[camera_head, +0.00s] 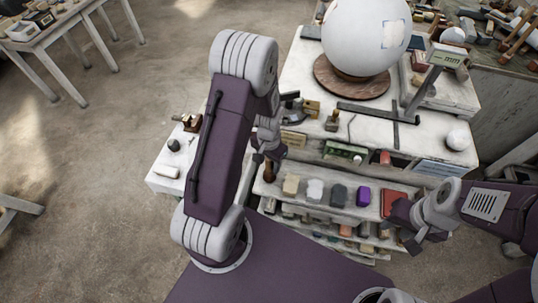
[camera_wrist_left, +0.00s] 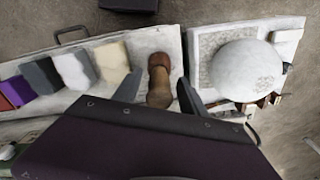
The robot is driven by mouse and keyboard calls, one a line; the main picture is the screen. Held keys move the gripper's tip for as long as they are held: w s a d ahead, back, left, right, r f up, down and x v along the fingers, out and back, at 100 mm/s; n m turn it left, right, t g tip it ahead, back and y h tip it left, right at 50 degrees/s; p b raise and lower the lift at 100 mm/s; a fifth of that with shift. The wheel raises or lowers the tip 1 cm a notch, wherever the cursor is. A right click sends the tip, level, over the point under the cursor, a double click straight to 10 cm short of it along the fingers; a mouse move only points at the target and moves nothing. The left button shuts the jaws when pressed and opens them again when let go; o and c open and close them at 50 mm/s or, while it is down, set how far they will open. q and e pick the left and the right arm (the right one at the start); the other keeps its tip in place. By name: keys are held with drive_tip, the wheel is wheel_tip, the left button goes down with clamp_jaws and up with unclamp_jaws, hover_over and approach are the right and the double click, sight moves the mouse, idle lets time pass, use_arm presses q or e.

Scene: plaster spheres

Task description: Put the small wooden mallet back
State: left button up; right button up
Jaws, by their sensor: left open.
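The small wooden mallet (camera_wrist_left: 159,63) has a rounded reddish-brown end and a paler tan part. In the left wrist view it is between the two fingers of my left gripper (camera_wrist_left: 158,92), with gaps showing on both sides. The gripper is open, and the mallet's near end is hidden by the gripper body. In the head view the mallet (camera_head: 269,172) shows at the left end of the pale shelf, just below my left gripper (camera_head: 270,150). My right gripper (camera_head: 403,222) is at the right end of the shelf, by a red block; its jaws are not clear.
Beside the mallet a row of blocks stands on the shelf: cream (camera_head: 291,185), white (camera_head: 314,190), grey (camera_head: 338,194), purple (camera_head: 363,196) and red (camera_head: 393,203). Above is a worktop with a large white sphere (camera_head: 366,36) on a round wooden board (camera_head: 351,83).

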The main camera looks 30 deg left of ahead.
use_arm(q)
wheel_tip(320, 180, up, 11)
drive_tip(key=shift+s+f+b, duration=0.1)
drive_tip(key=shift+s+b, duration=0.05)
drive_tip(key=shift+b, duration=0.5)
drive_tip(key=s+d+n+t, duration=0.1)
drive_tip(key=s+d+n, duration=0.1)
drive_tip(key=s+d, duration=0.3)
drive_tip(key=s, duration=0.3)
drive_tip(key=shift+s, duration=0.25)
wheel_tip(320, 180, down, 9)
drive_tip(key=b, duration=0.9)
drive_tip(key=shift+w+f, duration=0.2)
drive_tip(key=shift+w, duration=0.05)
